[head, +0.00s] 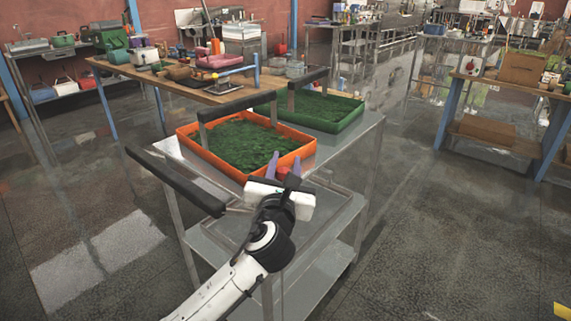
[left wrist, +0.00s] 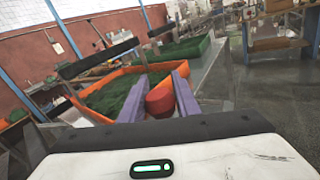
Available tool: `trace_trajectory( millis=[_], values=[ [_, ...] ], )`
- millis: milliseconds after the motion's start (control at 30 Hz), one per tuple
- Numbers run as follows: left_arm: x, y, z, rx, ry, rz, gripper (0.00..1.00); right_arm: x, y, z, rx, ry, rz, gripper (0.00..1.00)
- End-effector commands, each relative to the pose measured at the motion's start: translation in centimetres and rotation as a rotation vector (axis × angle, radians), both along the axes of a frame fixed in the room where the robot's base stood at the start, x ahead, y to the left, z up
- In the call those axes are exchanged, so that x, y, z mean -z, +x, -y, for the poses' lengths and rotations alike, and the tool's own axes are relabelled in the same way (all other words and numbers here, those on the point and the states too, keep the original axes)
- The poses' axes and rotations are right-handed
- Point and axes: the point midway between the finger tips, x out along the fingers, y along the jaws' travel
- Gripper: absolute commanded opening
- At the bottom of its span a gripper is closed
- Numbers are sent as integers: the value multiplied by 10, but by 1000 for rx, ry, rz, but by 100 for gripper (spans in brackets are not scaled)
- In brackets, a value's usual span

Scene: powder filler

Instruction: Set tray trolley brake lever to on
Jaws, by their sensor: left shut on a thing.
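The metal tray trolley (head: 345,140) stands in the middle of the head view and carries an orange tray and a green tray. A red rounded piece (head: 284,173), which looks like the brake lever's knob, is at the trolley's near edge. It also shows in the left wrist view (left wrist: 160,98). My left gripper (head: 284,164) has its two purple fingers on either side of the red piece and is shut on it. The rest of the lever is hidden by my gripper, so its setting cannot be told. My right gripper is not in view.
The orange tray (head: 296,157) and green tray (head: 350,124) hold green leafy matter. A black push handle (head: 176,181) sticks out at the trolley's left. A cluttered wooden table (head: 190,93) stands behind, and another bench (head: 500,80) is at right.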

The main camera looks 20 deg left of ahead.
Motion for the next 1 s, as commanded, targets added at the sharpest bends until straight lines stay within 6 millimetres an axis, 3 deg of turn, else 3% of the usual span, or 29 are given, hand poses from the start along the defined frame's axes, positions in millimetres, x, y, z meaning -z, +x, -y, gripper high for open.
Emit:
trace_trajectory(
  millis=[367, 700, 1000],
  values=[
    [3, -12, -4, -1, -25, 72, 0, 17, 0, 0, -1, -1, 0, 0],
    [8, -46, -17, 1, -108, 305, 0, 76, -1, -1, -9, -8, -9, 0],
    [11, -72, -26, 1, -173, 479, 0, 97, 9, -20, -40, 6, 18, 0]
  ],
)
